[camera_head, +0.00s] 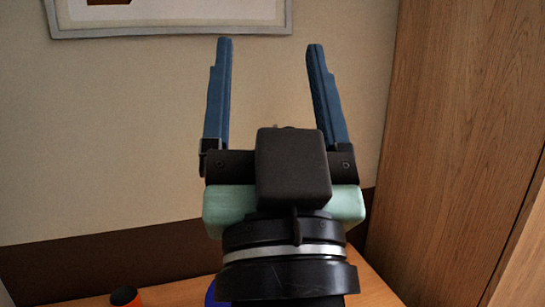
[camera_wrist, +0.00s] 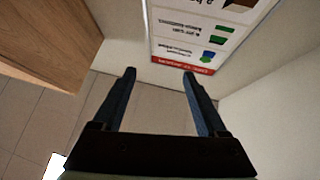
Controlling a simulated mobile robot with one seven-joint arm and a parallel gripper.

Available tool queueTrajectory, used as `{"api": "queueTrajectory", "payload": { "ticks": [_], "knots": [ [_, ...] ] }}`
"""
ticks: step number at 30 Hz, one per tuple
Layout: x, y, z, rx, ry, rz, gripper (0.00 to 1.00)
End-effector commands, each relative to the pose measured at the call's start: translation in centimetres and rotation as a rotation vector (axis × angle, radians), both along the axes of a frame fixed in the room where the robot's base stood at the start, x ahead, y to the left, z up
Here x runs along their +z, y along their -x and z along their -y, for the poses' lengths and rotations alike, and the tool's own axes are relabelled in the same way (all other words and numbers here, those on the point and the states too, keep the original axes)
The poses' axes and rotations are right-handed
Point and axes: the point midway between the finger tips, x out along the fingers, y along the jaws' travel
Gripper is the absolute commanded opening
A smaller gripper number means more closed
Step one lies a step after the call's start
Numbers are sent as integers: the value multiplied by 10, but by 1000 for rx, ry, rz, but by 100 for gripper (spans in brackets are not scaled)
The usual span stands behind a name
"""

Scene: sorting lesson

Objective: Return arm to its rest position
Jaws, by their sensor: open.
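My gripper (camera_head: 270,48) is raised in front of the wall in the head view, with its two blue fingers pointing up and spread apart. It is open, with nothing between the fingers. In the wrist view my gripper (camera_wrist: 160,74) also shows open and empty, and no object touches its fingers. My wrist hides part of the table behind it.
A wooden table (camera_head: 180,292) lies low behind my wrist, with an orange object with a dark top (camera_head: 127,297) and a partly hidden blue object (camera_head: 211,293). A tall wooden panel (camera_head: 465,130) stands at right. A framed picture (camera_head: 170,32) hangs above. The wrist view shows a printed poster (camera_wrist: 205,30).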

Motion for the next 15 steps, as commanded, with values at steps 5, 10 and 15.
{"api": "queueTrajectory", "payload": {
  "ticks": [5, 10, 15],
  "knots": [
    [75, 35, 0, -127, 63, 138, 75],
    [116, 34, 0, -125, 62, 134, 75],
    [156, 33, 0, -123, 60, 132, 75]
  ]
}}
